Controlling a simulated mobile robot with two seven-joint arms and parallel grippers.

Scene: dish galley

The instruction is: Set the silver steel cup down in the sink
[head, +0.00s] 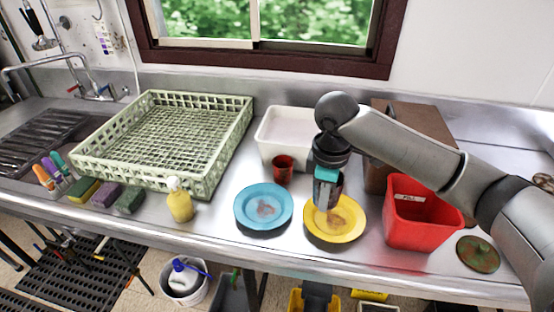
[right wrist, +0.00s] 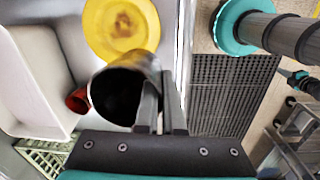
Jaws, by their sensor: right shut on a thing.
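The silver steel cup (head: 328,192) is in my right gripper (head: 327,181), which is shut on it above the yellow plate. The right wrist view shows the cup's (right wrist: 122,88) dark open mouth and part of its wall beside the fingers (right wrist: 160,108). The fingers hide part of the cup in the head view. The sink (head: 38,140) is at the far left of the head view, below the faucet (head: 90,88), with a dark ribbed surface. My left gripper is not in view.
A pale green dish rack (head: 150,178) stands between the sink and the cup. A blue plate (head: 263,222), yellow plate (head: 345,236), reddish cup (head: 283,165), white tub (head: 270,150), red bin (head: 415,235), yellow bottle (head: 180,205) and several sponges (head: 106,195) crowd the counter.

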